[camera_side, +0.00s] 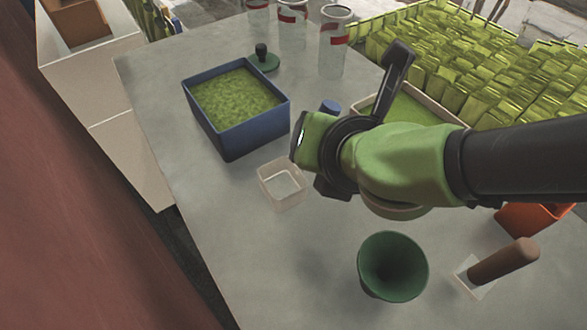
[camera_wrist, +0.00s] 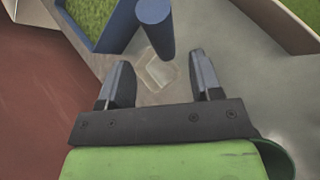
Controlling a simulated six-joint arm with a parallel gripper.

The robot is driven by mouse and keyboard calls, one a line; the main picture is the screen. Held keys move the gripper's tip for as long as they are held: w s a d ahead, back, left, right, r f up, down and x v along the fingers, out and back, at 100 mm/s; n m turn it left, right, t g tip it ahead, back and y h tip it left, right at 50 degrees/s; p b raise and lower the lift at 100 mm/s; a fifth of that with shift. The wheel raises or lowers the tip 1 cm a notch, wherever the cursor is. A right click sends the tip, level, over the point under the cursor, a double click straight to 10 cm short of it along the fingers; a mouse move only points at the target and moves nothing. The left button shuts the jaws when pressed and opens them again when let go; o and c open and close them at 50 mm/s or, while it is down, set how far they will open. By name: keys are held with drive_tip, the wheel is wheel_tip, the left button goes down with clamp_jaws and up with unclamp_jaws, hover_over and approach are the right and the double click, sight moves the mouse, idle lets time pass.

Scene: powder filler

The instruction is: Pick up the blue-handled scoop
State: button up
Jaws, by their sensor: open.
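The blue-handled scoop shows in the wrist view as a round blue handle (camera_wrist: 158,35) slanting up towards the camera, with a clear square scoop body (camera_wrist: 158,72) at its lower end. In the side view, the blue handle end (camera_side: 330,106) shows beyond my gripper and the clear body (camera_side: 283,186) shows on the table left of it. My arm hides the handle's middle. My gripper (camera_wrist: 160,62) is open and empty. In the wrist view, the handle's lower end and the clear body appear between the fingers. No contact is visible. The side view mostly hides the fingers.
A blue bin (camera_side: 236,138) of green powder stands left of the scoop. A tan container (camera_side: 448,107) is behind my arm. A dark green funnel (camera_side: 392,267) and a brown-handled scoop (camera_side: 503,262) are in front. Clear canisters (camera_side: 333,45) stand at the back.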

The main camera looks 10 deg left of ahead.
drive_tip(key=shift+w+d+x, duration=0.1)
drive_tip(key=shift+x, duration=1.35)
drive_tip(key=shift+w+d+x, duration=0.1)
drive_tip(key=shift+d+x, duration=0.05)
drive_tip(key=shift+x, duration=1.25)
drive_tip(key=shift+r, duration=0.1)
drive_tip(key=shift+c, duration=0.4)
clamp_jaws()
